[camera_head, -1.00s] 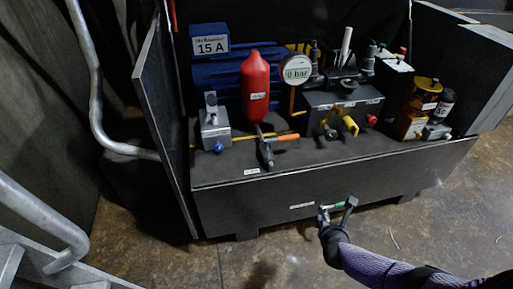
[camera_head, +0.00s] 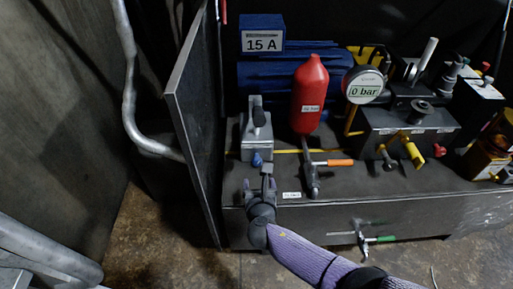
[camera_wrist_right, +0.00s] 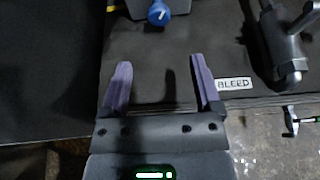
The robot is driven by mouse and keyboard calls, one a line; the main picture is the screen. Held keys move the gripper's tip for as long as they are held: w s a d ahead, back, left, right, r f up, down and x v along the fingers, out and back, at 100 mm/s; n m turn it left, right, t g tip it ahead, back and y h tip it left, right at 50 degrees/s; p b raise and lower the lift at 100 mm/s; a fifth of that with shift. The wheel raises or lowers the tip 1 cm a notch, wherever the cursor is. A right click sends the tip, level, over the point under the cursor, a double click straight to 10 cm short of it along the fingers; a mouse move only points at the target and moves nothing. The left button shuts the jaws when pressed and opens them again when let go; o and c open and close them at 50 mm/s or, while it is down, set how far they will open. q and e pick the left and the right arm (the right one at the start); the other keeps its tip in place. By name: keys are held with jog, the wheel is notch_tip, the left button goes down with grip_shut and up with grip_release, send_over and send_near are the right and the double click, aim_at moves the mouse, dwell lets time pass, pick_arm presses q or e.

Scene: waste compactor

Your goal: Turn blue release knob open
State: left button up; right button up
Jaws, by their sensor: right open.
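The blue release knob (camera_head: 257,160) sits low on the front of a small grey block (camera_head: 256,136) at the left end of the machine deck. In the right wrist view the knob (camera_wrist_right: 158,13) is at the top, beyond the fingertips and roughly midway between them. My right gripper (camera_head: 259,184) is open and empty, just in front of the knob and apart from it. Its two purple-grey fingers (camera_wrist_right: 160,80) are spread wide above the dark deck in the wrist view. My left gripper is not in view.
A red cylinder (camera_head: 310,95) and an orange-handled valve (camera_head: 325,163) stand right of the knob. A gauge (camera_head: 363,85) reads 0 bar. A dark upright panel (camera_head: 200,115) borders the deck on the left. A green-handled valve (camera_head: 374,239) is at the lower front.

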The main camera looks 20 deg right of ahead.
aim_at(257, 163)
jog(key=b+x, duration=0.7)
jog(key=x, duration=0.2)
jog(key=shift+w+f, duration=0.15)
jog(key=shift+f, duration=0.15)
jog(key=shift+w+d+r+b, duration=0.15)
jog(key=shift+w+b, duration=0.3)
jog(key=shift+b, duration=0.05)
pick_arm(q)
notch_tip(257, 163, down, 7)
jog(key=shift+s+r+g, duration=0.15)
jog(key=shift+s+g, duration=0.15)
pick_arm(e)
jog(key=shift+r, duration=0.15)
grip_shut()
